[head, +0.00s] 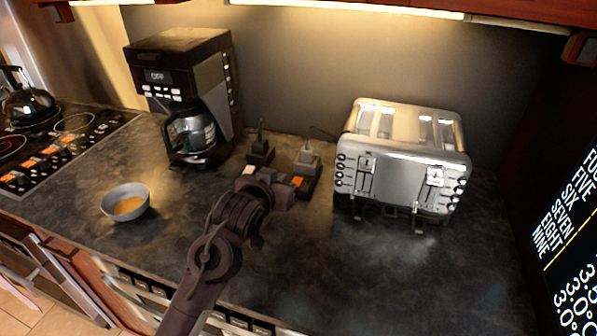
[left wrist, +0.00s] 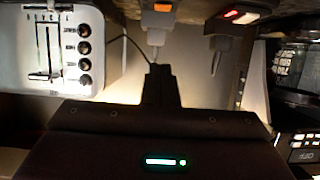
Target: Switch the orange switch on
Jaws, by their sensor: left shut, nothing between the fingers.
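The orange switch (head: 298,182) sits on the front of a dark socket block on the counter, left of the toaster. It also shows at the top edge of the left wrist view (left wrist: 162,7). My left gripper (head: 282,192) is close to the switch, in front of and slightly left of it in the head view. Its narrow fingers (left wrist: 160,72) are shut and empty, pointing toward the orange switch in the wrist view. I cannot tell whether they touch it. My right gripper is not in view.
A second socket block with a pale switch (head: 249,170) stands to the left; its switch shows a red light in the wrist view (left wrist: 240,15). The toaster (head: 403,160) is right, the coffee maker (head: 185,85) left. A bowl (head: 125,203) stands front left. The front right counter is clear.

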